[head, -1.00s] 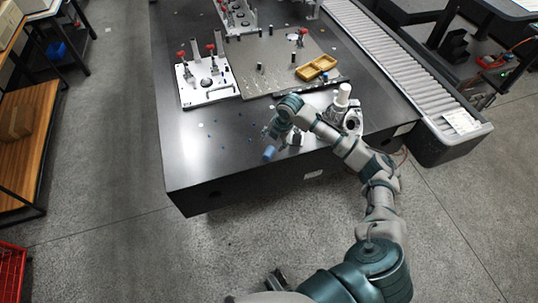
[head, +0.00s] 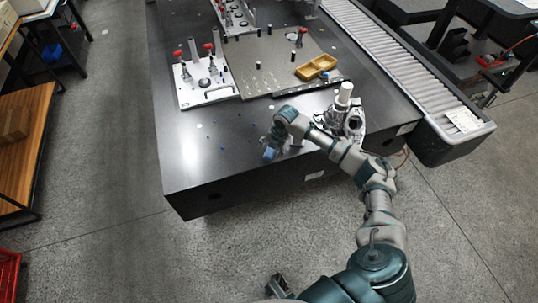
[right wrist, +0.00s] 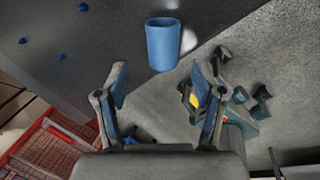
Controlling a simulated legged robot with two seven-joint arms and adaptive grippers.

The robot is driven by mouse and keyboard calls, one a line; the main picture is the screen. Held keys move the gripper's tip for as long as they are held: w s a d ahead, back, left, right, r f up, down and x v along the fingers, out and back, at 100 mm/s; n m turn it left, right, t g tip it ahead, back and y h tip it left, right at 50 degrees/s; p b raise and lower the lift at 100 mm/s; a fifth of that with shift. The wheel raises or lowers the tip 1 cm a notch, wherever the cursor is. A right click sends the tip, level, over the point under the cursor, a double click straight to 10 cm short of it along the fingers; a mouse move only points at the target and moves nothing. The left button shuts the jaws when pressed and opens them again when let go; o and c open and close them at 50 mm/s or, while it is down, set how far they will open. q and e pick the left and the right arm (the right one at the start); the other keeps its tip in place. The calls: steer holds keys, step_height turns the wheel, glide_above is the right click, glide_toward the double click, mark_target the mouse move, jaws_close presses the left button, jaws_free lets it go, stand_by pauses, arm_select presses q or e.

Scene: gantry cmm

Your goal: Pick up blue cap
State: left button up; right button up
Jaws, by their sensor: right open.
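The blue cap (right wrist: 163,46) is a short blue cylinder in the right wrist view, just beyond my fingertips and roughly centred between them. In the head view a blue patch (head: 269,154) shows at my right gripper (head: 272,142), near the table's front edge; cap and finger pads are hard to tell apart there. My right gripper also shows in the right wrist view (right wrist: 160,82), its two blue-padded fingers spread apart with nothing between them. A dark part low in the head view (head: 278,285) looks like my left gripper; its jaws are unclear.
The dark table (head: 185,150) has small blue dots on its bare front left. A white fixture plate (head: 203,82) with red knobs, a grey plate with a yellow tray (head: 316,67), and a white-and-grey device (head: 345,115) stand behind. A roller conveyor (head: 400,65) runs along the right.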

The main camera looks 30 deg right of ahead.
mark_target(269, 154)
steer(key=x, duration=0.2)
steer(key=b+x, duration=0.1)
steer(key=x, duration=0.1)
steer(key=shift+s+f, duration=0.2)
arm_select(q)
steer(key=r, duration=0.2)
steer(key=shift+s+a+r, duration=0.1)
steer(key=shift+s+r, duration=0.1)
steer(key=shift+r, duration=0.2)
arm_select(e)
steer(key=shift+d, duration=0.1)
steer(key=shift+c, duration=1.4)
arm_select(q)
steer(key=shift+w, duration=0.1)
arm_select(e)
steer(key=c, duration=0.6)
steer(key=shift+r, duration=0.1)
steer(key=shift+c, duration=0.2)
